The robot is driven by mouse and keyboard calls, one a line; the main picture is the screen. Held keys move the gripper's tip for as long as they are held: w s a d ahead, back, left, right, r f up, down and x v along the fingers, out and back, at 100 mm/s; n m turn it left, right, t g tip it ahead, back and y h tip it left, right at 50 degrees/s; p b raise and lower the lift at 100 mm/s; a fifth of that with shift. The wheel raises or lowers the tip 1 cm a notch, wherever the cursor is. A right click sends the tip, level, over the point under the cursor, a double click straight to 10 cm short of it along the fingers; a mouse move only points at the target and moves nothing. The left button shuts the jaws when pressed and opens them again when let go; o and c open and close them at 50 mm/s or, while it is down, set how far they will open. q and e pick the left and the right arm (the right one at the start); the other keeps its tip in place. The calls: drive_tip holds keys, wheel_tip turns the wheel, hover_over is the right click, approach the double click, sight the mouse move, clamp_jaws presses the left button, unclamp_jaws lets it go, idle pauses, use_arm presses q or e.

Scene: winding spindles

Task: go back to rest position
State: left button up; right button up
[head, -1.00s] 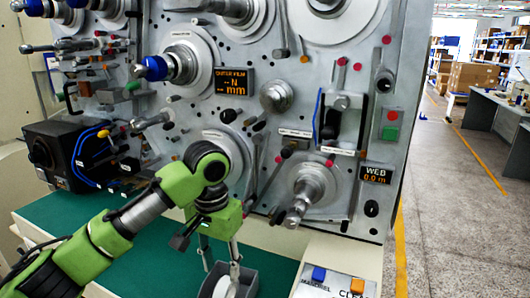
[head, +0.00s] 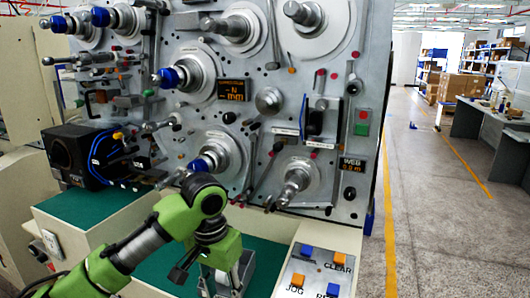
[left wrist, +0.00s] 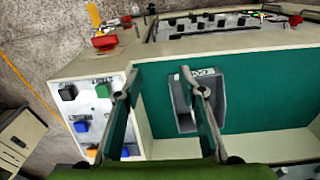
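The winding machine's grey panel (head: 330,110) fills the middle of the head view. Its spindles include one with a blue end (head: 170,78), a lower one with a blue end (head: 200,164) and a bare metal one (head: 290,185). My green left arm reaches in front of the panel's lower part. My right gripper is not in view.
A grey bin (left wrist: 185,122) stands on the bench behind one finger. A button console (head: 318,270) is to its right in the head view. A black box with blue cables (head: 75,155) stands at left. The floor aisle (head: 425,220) at right is clear.

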use_arm(q)
drive_tip(key=s+d+f+t+h, duration=0.1)
drive_tip(key=s+d+f+h, duration=0.15)
drive_tip(key=s+f, duration=0.45)
drive_tip(key=s+d+f+h, duration=0.1)
drive_tip(key=s+d+f, duration=0.3)
drive_tip(key=f, duration=0.5)
drive_tip(key=s+a+f+n+t+y, duration=0.1)
drive_tip(key=s+a+f+n+y, duration=0.15)
drive_tip(key=s+a, duration=0.6)
drive_tip(key=s+a+f+n+t+y, duration=0.1)
drive_tip(key=s+a+f, duration=0.2)
drive_tip(key=s+a, duration=0.55)
wheel_tip(320, 180, down, 26)
drive_tip(key=g, duration=0.1)
drive_tip(key=s+a+f, duration=0.2)
drive_tip(key=s+f, duration=0.6)
drive_tip(key=s, duration=0.1)
drive_tip(key=s+a+f+g, duration=0.1)
drive_tip(key=s+f, duration=0.8)
drive_tip(key=shift+a+m+g+y, duration=0.3)
drive_tip(key=shift+a+m, duration=0.1)
drive_tip(key=shift+m, duration=0.05)
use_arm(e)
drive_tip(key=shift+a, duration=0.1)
